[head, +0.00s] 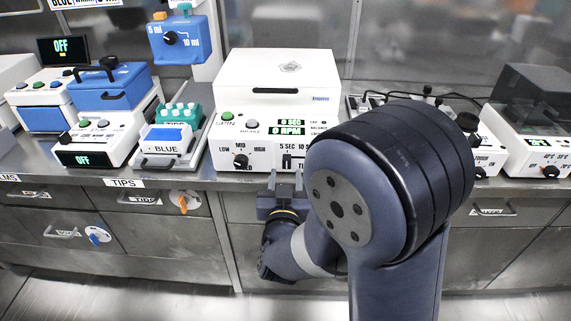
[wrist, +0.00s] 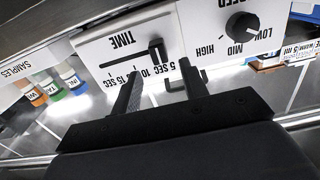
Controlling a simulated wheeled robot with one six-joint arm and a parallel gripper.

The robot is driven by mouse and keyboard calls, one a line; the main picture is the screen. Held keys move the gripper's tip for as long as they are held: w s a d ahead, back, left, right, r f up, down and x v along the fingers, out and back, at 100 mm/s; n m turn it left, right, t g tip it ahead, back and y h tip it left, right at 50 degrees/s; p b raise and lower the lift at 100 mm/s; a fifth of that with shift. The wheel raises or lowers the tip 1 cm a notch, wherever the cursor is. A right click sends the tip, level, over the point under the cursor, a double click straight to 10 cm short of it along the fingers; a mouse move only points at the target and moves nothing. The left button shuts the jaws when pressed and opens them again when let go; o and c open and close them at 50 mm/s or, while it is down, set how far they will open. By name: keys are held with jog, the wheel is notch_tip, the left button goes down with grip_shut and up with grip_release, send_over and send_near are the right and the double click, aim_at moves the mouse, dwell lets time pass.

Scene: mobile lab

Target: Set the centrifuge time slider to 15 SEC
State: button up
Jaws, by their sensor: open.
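The white centrifuge (head: 278,85) stands on the bench, its display reading 0 SEC and 0 RPM. Its time slider (head: 287,160) has a black knob at the 5 SEC end of the slot. The wrist view shows the panel upside down, with the slider knob (wrist: 157,50) at the right end of the slot, by 5 SEC; 15 SEC is toward the left. My gripper (head: 285,179) is open and empty in front of the panel's lower edge. Its fingertips (wrist: 160,69) overlap the label row in the wrist view, apart from the knob. My arm hides the panel's right part.
The speed knob (head: 240,161) sits left of the slider. A blue-fronted box (head: 166,138) and teal rack (head: 180,114) stand to the left. Other devices (head: 489,150) stand to the right. The bench edge (head: 215,184) runs just below the panel.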

aim_at(287, 163)
jog(key=w, duration=0.5)
grip_shut()
dwell(0.4)
jog(key=shift+d, duration=0.1)
